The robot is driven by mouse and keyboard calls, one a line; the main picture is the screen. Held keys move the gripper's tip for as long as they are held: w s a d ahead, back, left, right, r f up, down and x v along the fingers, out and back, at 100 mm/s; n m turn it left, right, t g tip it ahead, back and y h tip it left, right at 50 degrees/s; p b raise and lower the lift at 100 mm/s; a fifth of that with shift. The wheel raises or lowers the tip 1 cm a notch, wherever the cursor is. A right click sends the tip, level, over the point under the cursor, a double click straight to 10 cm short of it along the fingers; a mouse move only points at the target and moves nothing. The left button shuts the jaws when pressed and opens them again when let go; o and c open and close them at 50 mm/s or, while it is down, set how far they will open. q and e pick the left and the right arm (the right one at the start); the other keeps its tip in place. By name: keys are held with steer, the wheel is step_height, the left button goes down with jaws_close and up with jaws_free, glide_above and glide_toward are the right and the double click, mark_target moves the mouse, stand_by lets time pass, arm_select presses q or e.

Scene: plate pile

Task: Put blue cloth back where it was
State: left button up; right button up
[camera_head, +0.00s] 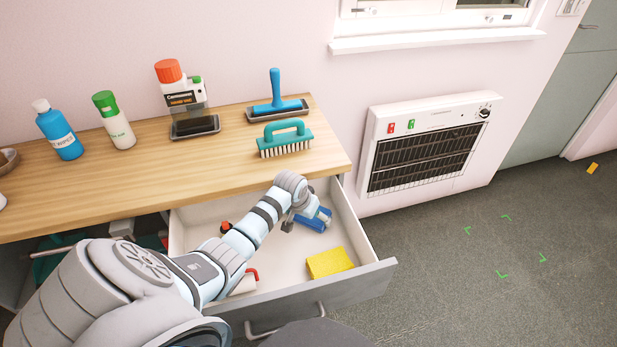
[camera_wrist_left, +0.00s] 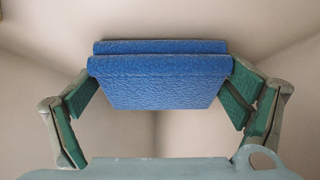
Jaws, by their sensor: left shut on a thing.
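The blue cloth (camera_wrist_left: 160,80) is folded and sits between the green finger pads of my left gripper (camera_wrist_left: 160,98) in the left wrist view. My left gripper is shut on it, with a finger at each side edge. In the head view the blue cloth (camera_head: 309,221) shows partly behind my left gripper (camera_head: 306,216), inside the open drawer (camera_head: 345,292) near its back right part. I cannot tell whether the cloth touches the drawer bottom. My right gripper is not in view.
A yellow cloth (camera_head: 329,262) lies in the drawer, nearer its front. A red-handled thing (camera_head: 246,282) is partly hidden by my left arm. Bottles and brushes, including a teal brush (camera_head: 285,138), stand on the wooden counter (camera_head: 230,160) above. A heater (camera_head: 424,144) hangs on the wall.

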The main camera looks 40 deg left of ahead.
arm_select(q)
steer(key=o, duration=0.8)
steer(key=shift+w+f, duration=0.1)
steer(key=shift+f, duration=0.05)
steer(key=shift+r, duration=0.25)
steer(key=p+v, duration=0.1)
steer(key=v, duration=0.2)
steer(key=s+p+v, duration=0.1)
steer(key=p+v, duration=0.1)
steer(key=shift+d+r, duration=0.1)
steer(key=shift+r, duration=0.05)
steer(key=s, duration=0.3)
steer(key=s+d+p, duration=0.1)
steer(key=s, duration=0.3)
steer(key=s+d+p, duration=0.1)
steer(key=s, duration=0.2)
steer(key=shift+s, duration=0.4)
